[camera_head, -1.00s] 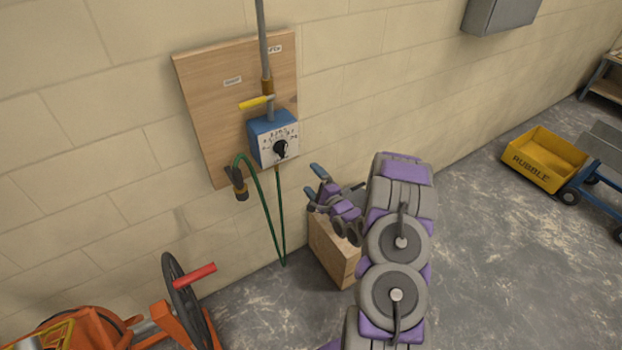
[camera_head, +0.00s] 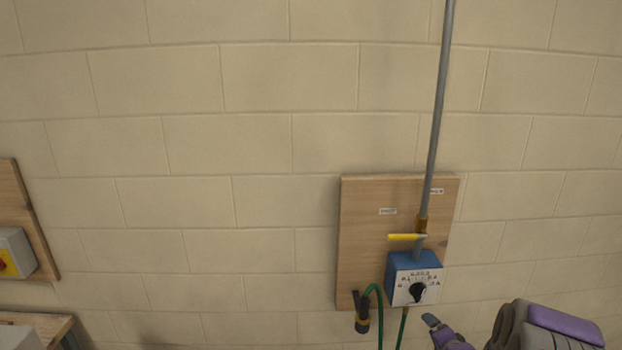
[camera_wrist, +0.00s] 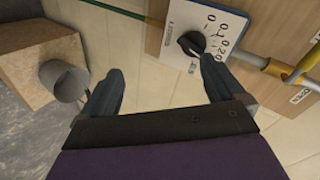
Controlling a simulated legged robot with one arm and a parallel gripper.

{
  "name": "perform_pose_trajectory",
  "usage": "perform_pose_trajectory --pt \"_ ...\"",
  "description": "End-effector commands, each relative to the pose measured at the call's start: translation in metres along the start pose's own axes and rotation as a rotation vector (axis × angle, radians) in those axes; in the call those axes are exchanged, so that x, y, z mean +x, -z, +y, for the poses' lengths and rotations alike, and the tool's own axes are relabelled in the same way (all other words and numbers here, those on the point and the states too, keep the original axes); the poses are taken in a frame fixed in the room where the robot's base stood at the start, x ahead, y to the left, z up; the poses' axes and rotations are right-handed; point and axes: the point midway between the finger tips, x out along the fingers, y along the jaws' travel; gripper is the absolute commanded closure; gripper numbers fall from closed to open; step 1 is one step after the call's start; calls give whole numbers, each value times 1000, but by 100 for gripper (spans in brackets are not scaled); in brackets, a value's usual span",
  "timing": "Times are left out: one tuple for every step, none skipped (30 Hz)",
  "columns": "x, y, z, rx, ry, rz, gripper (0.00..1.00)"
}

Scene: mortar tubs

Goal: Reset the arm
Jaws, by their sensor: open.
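My gripper (camera_wrist: 160,68) is open, with its two dark blue fingers spread and nothing between them in the wrist view. In the head view one fingertip (camera_head: 430,320) and part of my purple and grey arm show at the bottom right, just below and right of a blue box with a white dial face (camera_head: 425,280). The box has a black knob (camera_head: 417,292). In the wrist view the right fingertip overlaps the edge of the knob (camera_wrist: 190,42); I cannot tell whether they touch. The rest of my gripper is cut off in the head view.
The box sits on a wooden board (camera_head: 365,240) with a grey pipe (camera_head: 437,120), a yellow lever (camera_head: 405,237) and a green hose (camera_head: 377,300). A grey control box (camera_head: 15,250) is at the left. A wooden block (camera_wrist: 65,40) and a grey cup-like object (camera_wrist: 65,80) show in the wrist view.

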Motion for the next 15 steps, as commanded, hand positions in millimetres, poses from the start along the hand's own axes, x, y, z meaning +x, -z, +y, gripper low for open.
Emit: perform_pose_trajectory --pt "-7 -4 -7 -59 -40 -5 4" --pt "-12 -7 -7 -93 -71 -10 4" --pt "-19 -10 -10 -139 -110 -18 4" --pt "-25 -13 -10 -172 -142 -25 4" --pt "-31 -16 -11 -204 -171 -32 4" --pt "-40 -20 -12 -248 -210 -45 4" --pt "-48 -22 -14 -278 -238 -53 4" --pt "-55 -26 -14 -309 -266 -66 4" --pt "-66 -31 -15 -348 -304 -81 4" --pt "-74 -34 -16 -378 -328 -93 4" --pt "-82 -39 -15 -405 -358 -110 4" --pt "-95 -44 -16 -442 -391 -129 4" --pt "-104 -49 -16 -469 -415 -146 4" --pt "-114 -54 -15 -495 -442 -166 4" --pt "-127 -61 -15 -529 -472 -190 4"
